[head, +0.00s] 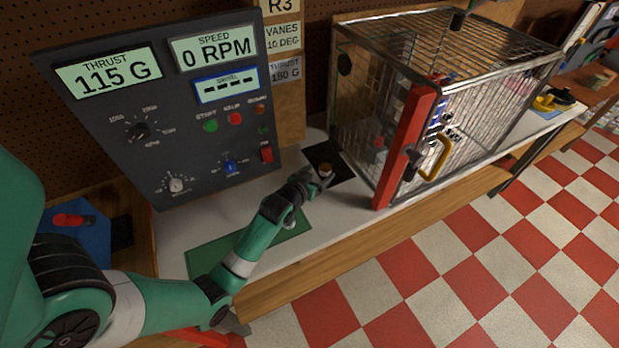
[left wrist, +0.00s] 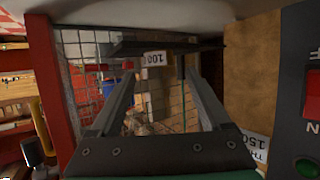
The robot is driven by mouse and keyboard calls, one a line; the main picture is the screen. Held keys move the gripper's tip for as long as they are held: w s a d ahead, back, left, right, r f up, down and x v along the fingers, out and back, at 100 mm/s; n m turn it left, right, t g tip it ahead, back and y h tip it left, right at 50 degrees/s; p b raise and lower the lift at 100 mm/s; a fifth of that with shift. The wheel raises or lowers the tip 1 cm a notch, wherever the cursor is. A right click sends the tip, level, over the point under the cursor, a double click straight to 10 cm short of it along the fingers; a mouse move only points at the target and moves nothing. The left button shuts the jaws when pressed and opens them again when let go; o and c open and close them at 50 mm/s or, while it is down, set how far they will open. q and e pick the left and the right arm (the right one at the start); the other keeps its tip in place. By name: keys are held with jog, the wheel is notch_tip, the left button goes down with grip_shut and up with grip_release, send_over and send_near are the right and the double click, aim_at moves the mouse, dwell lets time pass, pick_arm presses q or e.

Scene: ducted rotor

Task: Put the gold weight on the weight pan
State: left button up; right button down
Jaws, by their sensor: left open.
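The gold weight (head: 326,169) looks small and brownish in the head view, upright on a dark flat square plate (head: 343,172) beside the cage. This plate may be the weight pan. My left gripper (head: 318,181) is open right at the weight. In the left wrist view, a label reading 100 (left wrist: 154,58) shows between the two spread fingers (left wrist: 154,88), against the dark plate (left wrist: 130,47). I cannot tell whether the fingers touch the weight. My right gripper is not in view.
A wire cage (head: 470,100) with a red post (head: 405,150) stands just right of my left gripper. A control panel (head: 165,110) stands to its left, reading 115 G thrust and 0 RPM. A green mat (head: 285,235) lies near the bench's front edge.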

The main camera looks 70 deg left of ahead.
pick_arm(q)
jog(key=p+v, duration=0.1)
jog(key=v, duration=0.7)
jog(key=shift+s+d+p, duration=0.2)
jog(key=shift+p, duration=0.1)
jog(key=w+d+r+m+t+h, duration=0.1)
jog(key=w+d+r+t, duration=0.3)
jog(key=r, duration=0.7)
jog(key=w+d+r+m+t+h, duration=0.1)
jog(key=w+d+r+m+t, duration=0.3)
jog(key=r, duration=0.7)
jog(key=w+d+r+n+t+h, duration=0.15)
jog(key=w+d+r, duration=0.4)
jog(key=r, duration=0.55)
jog(key=s+d+r+m+t+h, duration=0.2)
jog(key=d+r, duration=0.5)
jog(key=r, duration=0.4)
jog(key=s+d+r+m+t+h, duration=0.3)
jog(key=s+d+r+t+h, duration=0.2)
jog(key=r, duration=0.6)
jog(key=s+d, duration=0.2)
jog(key=d, duration=0.1)
jog(key=shift+r+t, duration=0.15)
jog(key=shift+t, duration=0.2)
